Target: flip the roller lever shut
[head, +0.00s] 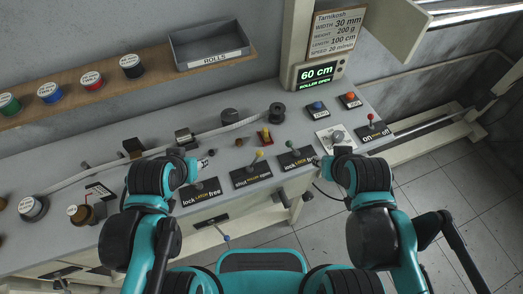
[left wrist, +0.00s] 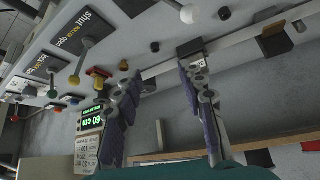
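The roller lever with its yellow knob (head: 259,154) stands on the console behind the plate reading "shut ROLLER open" (head: 251,175). The knob also shows in the left wrist view (left wrist: 74,79), left of my fingers. My left gripper (head: 203,163) is left of the lever, apart from it. In the left wrist view its two fingers (left wrist: 158,76) are spread with nothing between them. My right gripper (head: 319,161) is right of the lever, near the green-knobbed latch lever (head: 289,144). Its fingers are mostly hidden by the wrist. The display (head: 319,77) reads "60 cm" and "ROLLER OPEN".
A red-knobbed on/off lever (head: 371,117) is at the right. A shelf (head: 78,85) holds spools and a tray.

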